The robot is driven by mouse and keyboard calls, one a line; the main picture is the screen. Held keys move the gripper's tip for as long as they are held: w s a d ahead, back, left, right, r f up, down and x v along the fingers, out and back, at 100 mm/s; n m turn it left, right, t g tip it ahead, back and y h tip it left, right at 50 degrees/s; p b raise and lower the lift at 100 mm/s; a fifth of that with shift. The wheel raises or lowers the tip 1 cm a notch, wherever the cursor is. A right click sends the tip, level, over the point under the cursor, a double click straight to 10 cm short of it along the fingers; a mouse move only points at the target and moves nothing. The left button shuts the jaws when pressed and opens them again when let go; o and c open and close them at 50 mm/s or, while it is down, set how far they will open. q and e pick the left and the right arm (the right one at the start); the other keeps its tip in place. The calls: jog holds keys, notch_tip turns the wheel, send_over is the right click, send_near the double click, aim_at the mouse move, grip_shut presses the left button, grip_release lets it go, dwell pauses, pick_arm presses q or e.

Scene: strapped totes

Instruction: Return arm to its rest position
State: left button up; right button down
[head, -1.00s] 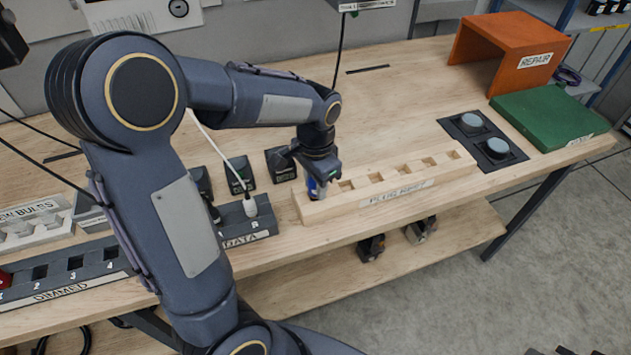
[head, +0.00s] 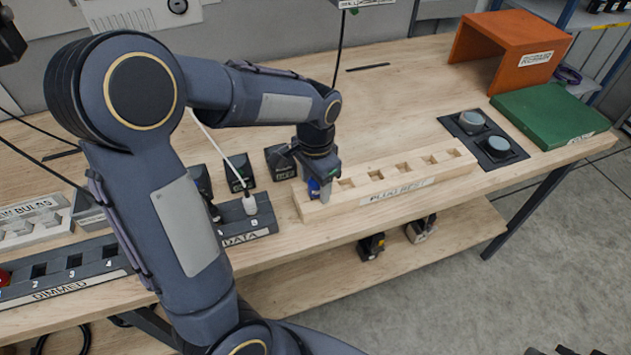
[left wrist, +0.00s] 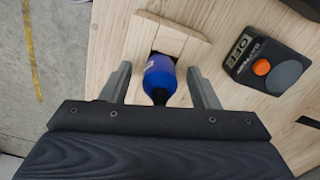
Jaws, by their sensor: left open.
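My left arm reaches over the bench, and its gripper (head: 318,187) is at the left end of the wooden plug rest block (head: 395,190). In the left wrist view the two fingers (left wrist: 160,88) are spread apart, one on each side of a blue plug (left wrist: 161,77). The blue plug stands in the end pocket of the block and also shows in the head view (head: 314,188), partly hidden by the gripper. Gaps show between the fingers and the plug. My right gripper is in neither view.
A dark DATA socket strip (head: 245,228) with a white plug (head: 249,203) and cable is left of the block. Small black boxes (head: 280,161) stand behind. Two round grey buttons (head: 498,144), a green pad (head: 545,118) and an orange REPAIR stand (head: 510,45) are at right.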

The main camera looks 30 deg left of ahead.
pick_arm(q)
notch_tip(320, 180, up, 8)
jog(key=shift+f, duration=0.15)
jog(key=s+d+n+t+h, duration=0.2)
jog(key=s+n, duration=0.1)
jog(key=s, duration=0.5)
jog(key=s+d+f+n+t+h, duration=0.1)
jog(key=s+d+n+t, duration=0.1)
jog(key=s, duration=0.7)
jog(key=shift+n+t+h, duration=0.4)
jog(key=shift+n+t, duration=0.4)
jog(key=shift+n, duration=0.1)
jog(key=shift+d, duration=0.1)
